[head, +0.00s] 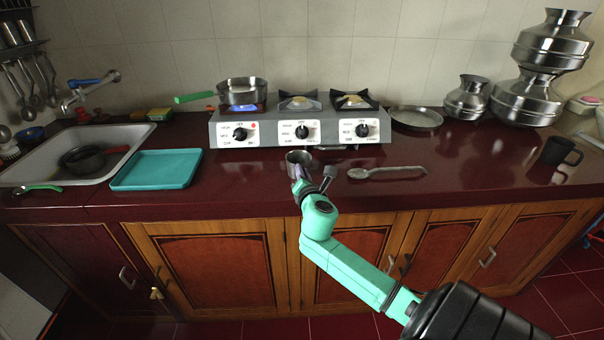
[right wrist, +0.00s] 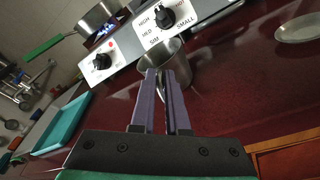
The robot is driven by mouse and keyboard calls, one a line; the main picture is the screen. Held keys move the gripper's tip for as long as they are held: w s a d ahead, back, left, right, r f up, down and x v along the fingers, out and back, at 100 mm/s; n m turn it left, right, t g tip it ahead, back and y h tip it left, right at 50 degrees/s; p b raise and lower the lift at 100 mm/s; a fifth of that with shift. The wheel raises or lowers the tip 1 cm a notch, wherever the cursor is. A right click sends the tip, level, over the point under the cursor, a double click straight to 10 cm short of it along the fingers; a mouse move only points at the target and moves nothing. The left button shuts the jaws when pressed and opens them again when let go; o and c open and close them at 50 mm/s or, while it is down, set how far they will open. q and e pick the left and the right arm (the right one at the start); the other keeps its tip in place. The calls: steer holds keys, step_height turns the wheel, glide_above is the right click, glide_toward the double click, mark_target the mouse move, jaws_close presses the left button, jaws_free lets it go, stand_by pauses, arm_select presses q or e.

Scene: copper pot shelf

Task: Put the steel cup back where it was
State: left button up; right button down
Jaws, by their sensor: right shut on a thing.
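The steel cup (head: 298,158) is at the front of the stove, near the middle of the dark red counter. It looks upright; whether its base touches the counter I cannot tell. It also shows in the right wrist view (right wrist: 164,52), at the tips of my right gripper. My right gripper (head: 298,178) is shut on the cup's near side, and its purple fingers (right wrist: 166,85) hide part of the cup. My left gripper is not in view.
A three-burner stove (head: 300,130) carries a green-handled pan (head: 241,92) over a blue flame. A teal tray (head: 157,169) lies left, beside the sink (head: 118,140). A spoon (head: 385,172) lies right of the cup. A steel plate (head: 416,118), pots (head: 467,98) and black mug (head: 559,151) stand further right.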

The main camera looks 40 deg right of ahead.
steer(key=shift+f, duration=0.15)
steer(key=c, duration=0.9)
jaws_free()
